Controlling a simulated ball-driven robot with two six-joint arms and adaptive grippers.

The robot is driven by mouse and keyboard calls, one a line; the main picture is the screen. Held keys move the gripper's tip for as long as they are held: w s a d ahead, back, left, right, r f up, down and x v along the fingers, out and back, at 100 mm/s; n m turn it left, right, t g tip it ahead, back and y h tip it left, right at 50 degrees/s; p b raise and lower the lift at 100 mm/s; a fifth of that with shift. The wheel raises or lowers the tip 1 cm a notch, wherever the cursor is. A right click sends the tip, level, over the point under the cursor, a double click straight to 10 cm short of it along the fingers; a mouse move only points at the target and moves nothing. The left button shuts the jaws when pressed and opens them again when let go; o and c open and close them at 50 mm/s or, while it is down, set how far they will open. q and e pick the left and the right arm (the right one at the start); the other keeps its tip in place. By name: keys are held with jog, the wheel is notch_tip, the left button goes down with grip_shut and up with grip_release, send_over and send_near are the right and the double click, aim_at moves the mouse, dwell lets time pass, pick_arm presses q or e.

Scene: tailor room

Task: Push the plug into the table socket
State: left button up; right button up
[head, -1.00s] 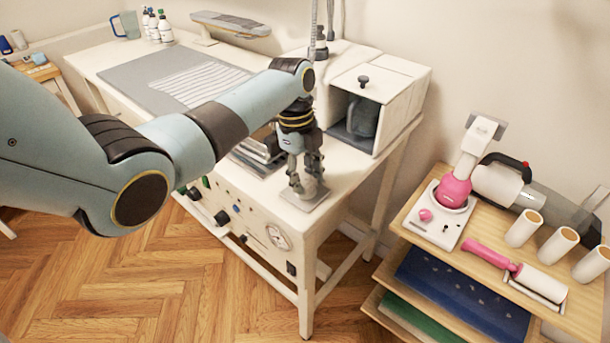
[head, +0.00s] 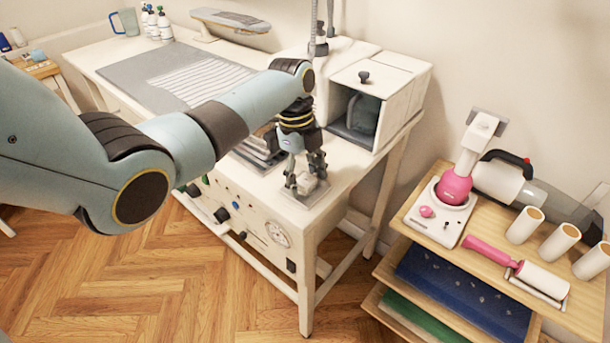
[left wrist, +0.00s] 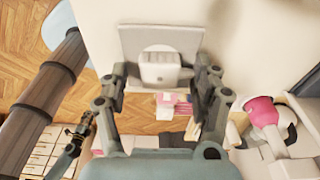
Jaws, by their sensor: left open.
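The white plug (left wrist: 162,68) sits upright on a pale square socket plate (left wrist: 190,38) at the table's near right corner. I cannot tell how deep it sits in the socket. In the head view the socket plate (head: 310,196) shows under my left gripper (head: 305,180). My left gripper is open and points down, its fingers apart. In the left wrist view the fingers (left wrist: 163,88) stand on either side of the plug with gaps to it. What seems to be my right gripper (left wrist: 70,150) shows small at the lower left; its jaws are unclear.
A white open-fronted box (head: 400,85) with a dark mug stands behind the gripper. Grey stacked items (head: 262,150) lie left of it. A wooden shelf (head: 405,215) with a pink-handled roller and white tubes stands at the right. The wooden floor in front is clear.

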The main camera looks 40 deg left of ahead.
pick_arm(q)
notch_tip(320, 180, up, 12)
jog(key=a, duration=0.1)
jog(key=shift+a, duration=0.4)
jog(key=shift+f, duration=0.15)
dwell(0.3)
